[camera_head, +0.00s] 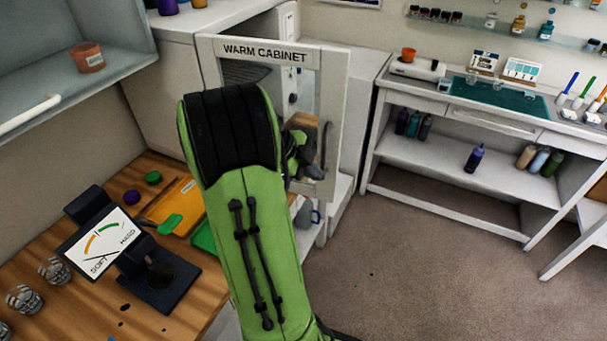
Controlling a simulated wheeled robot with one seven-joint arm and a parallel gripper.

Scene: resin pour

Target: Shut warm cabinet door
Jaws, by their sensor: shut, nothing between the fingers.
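The warm cabinet (172,75) stands at the back left, a white box with a dark rack inside. Its white-framed door (268,50), labelled WARM CABINET, has a see-through panel and stands ajar, its right side swung out from the body. A grey upright handle (325,146) is on the door's right side. My green and black arm covers the door's lower left and middle. My gripper (310,170) shows only partly past the arm, in front of the door's lower right and left of the handle. It looks shut and empty; whether it touches the door is unclear.
A wooden bench (190,278) at left holds a hardness gauge (103,243), an orange tray (175,205) and glass cups. A shelf with a terracotta pot (88,58) is above. A white desk (460,120) stands at right. The floor (400,270) between is clear.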

